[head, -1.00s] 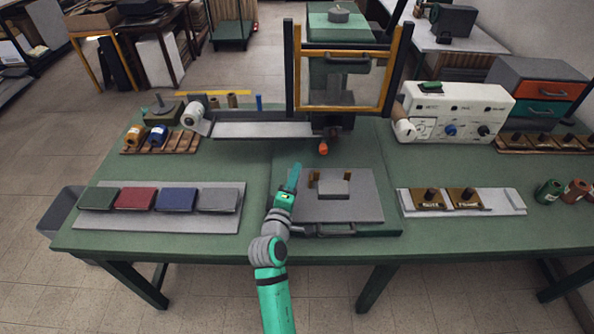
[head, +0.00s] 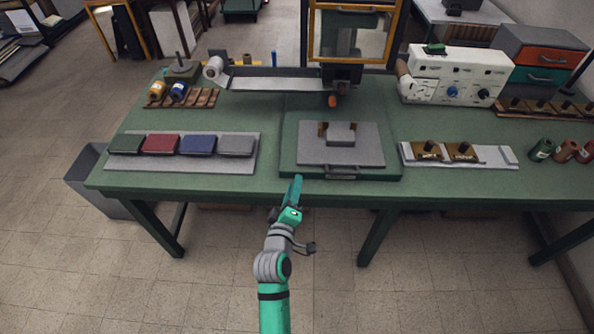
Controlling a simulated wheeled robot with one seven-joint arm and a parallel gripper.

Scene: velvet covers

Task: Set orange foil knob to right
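An orange knob (head: 333,101) sits low on the dark press head, just below the framed window and at the right end of the long metal tray. Its pointer or marking is too small to read. My arm reaches up from the bottom of the head view, in front of the bench.
The green bench (head: 270,184) carries a grey press plate (head: 365,157) below the knob. Colored covers (head: 161,144) lie on a board at left. Brass stamps (head: 465,151) stand on a white rack (head: 490,153) at right. A white control box (head: 456,73) stands behind.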

